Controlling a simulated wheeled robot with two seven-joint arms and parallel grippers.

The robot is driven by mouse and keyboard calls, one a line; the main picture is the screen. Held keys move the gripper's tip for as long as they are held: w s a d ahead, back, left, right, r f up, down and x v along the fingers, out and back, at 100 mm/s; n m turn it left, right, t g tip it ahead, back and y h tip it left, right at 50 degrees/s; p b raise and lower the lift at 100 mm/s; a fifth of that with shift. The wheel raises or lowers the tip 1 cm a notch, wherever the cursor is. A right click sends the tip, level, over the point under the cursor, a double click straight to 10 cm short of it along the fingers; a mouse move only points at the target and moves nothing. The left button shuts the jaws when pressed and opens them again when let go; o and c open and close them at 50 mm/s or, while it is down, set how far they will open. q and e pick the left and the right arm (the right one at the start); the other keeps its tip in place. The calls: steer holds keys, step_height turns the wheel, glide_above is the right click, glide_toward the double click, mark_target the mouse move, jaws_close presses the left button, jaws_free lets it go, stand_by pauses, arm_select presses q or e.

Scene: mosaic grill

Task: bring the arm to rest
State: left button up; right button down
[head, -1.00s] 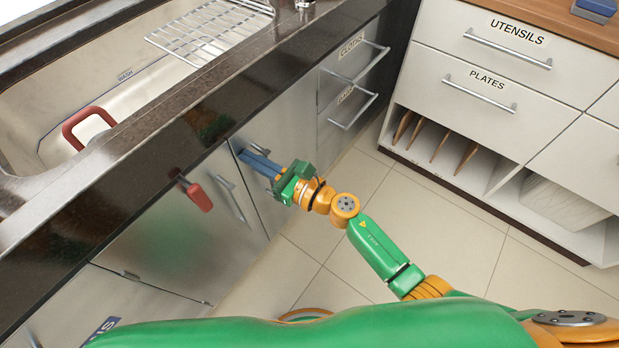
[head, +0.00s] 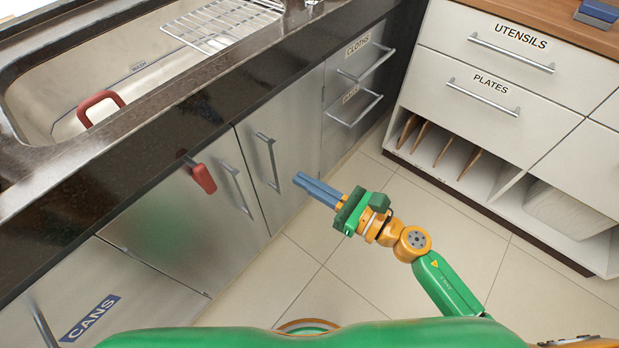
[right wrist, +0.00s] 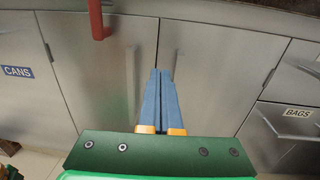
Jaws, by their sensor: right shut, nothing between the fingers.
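My right gripper (head: 318,189) is shut and empty, its blue fingers side by side, in the middle of the head view. It is in free air in front of the steel cabinet doors under the counter. In the right wrist view its fingers (right wrist: 161,100) point at the cabinet doors (right wrist: 205,70), with no object between them. The green and orange right arm (head: 445,283) reaches in from the lower right. My left gripper does not show.
The dark counter edge (head: 150,160) runs along the left, with a sink (head: 60,95) and wire rack (head: 220,25). Drawer units (head: 480,75) stand right. The tiled floor (head: 390,290) is clear.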

steer(key=w+d+f+m+t+h, duration=0.1)
steer(key=d+f+m+h, duration=0.35)
steer(key=f+m, duration=0.45)
steer(key=w+d+f+m+t+h, duration=0.1)
steer(key=d+f+m+h, duration=0.4)
steer(key=f+m, duration=0.4)
steer(key=s+d+f+m+g+h, duration=0.2)
steer(key=s+d+f+m+g, duration=0.15)
steer(key=s+f+m, duration=0.4)
steer(key=s+d+f+m+g+h, duration=0.2)
steer(key=s+d+f+m, duration=0.2)
steer(key=s+f+m, duration=0.4)
steer(key=s+f+m+g+p, duration=0.1)
steer(key=s+f+m+g, duration=0.15)
steer(key=s+m, duration=0.45)
steer(key=s+f+m+g+p, duration=0.15)
steer(key=s+m+g, duration=0.25)
steer(key=s, duration=0.6)
step_height(320, 180, up, 16)
steer(key=p, duration=1.6)
steer(key=shift+w+d+r+h, duration=0.25)
steer(key=shift+d+h, duration=0.15)
steer(key=shift+h, duration=0.05)
